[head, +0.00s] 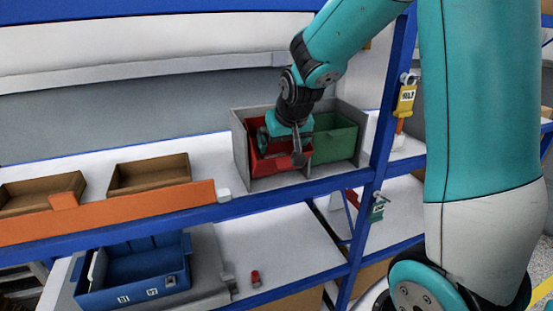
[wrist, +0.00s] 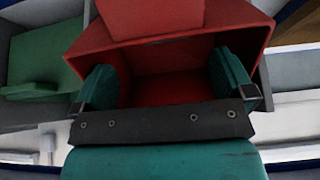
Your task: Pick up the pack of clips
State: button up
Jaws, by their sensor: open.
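My gripper (head: 280,147) is open at the red bin (head: 273,163), which stands in a grey divided holder on the upper shelf. In the wrist view my gripper (wrist: 165,83) has its two teal fingers spread over the mouth of the red bin (wrist: 90,38), with nothing seen between them. The bin's visible interior looks dark and bare. A lighter red piece (wrist: 150,16) shows at the top of the wrist view; I cannot tell whether it is part of the bin or something else. I cannot make out a pack of clips in either view.
A green bin (head: 336,138) stands right of the red bin, past a grey divider. Two brown trays (head: 150,174) and an orange rail (head: 110,211) are on the left of the shelf. Below are a blue bin (head: 135,272) and a small red object (head: 255,279).

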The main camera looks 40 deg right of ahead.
jog(key=shift+a+p+x, duration=0.2)
jog(key=shift+p+x, duration=0.35)
jog(key=shift+x, duration=1)
jog(key=shift+a+p+x, duration=0.2)
jog(key=shift+p+x, duration=0.3)
jog(key=shift+x, duration=1.05)
jog(key=shift+s+f, duration=0.1)
jog(key=shift+s, duration=0.1)
jog(key=c, duration=0.9)
